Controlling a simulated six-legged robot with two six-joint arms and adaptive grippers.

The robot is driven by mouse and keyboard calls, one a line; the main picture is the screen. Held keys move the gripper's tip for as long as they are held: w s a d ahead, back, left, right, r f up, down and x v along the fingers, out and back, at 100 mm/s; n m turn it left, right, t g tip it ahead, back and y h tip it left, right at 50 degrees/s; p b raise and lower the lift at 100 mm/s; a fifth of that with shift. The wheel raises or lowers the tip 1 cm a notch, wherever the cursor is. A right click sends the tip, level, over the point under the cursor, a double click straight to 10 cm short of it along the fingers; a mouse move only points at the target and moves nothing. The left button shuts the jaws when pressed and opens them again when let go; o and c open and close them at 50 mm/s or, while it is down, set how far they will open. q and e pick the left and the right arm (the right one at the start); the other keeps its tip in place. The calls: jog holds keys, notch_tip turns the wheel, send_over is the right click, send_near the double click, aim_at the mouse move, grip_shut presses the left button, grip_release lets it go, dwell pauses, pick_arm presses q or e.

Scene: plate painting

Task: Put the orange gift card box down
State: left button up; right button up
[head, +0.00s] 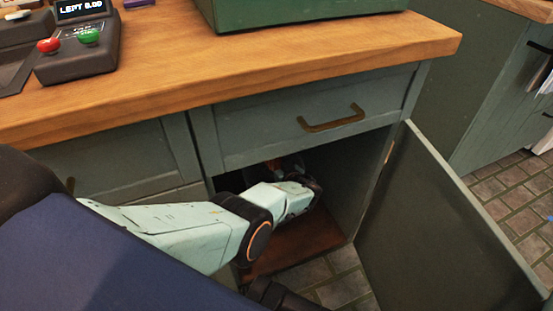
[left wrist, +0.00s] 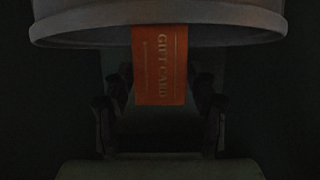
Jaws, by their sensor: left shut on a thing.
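The orange gift card box (left wrist: 160,70) is between the fingers of my left gripper (left wrist: 160,105) in the left wrist view, with the words GIFT CARD on its face. My left gripper is shut on it. In the head view my left arm reaches into the open lower cabinet (head: 345,185), and the left gripper (head: 300,180) is inside, under the drawer. A small orange patch shows just above it there; the rest of the box is hidden. The left wrist view is dark, and I cannot tell whether the box touches the cabinet floor (head: 300,245). My right gripper is not in view.
The cabinet door (head: 440,230) stands open on the right. A drawer with a handle (head: 332,118) is shut above the opening. On the wooden counter (head: 260,65) are a dark device with red and green buttons (head: 80,50) and a green box (head: 290,10).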

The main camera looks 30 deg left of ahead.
pick_arm(q)
jog(key=shift+f, duration=0.1)
jog(key=o, duration=1.1)
jog(key=shift+c, duration=0.2)
notch_tip(320, 180, up, 7)
jog(key=p, duration=0.7)
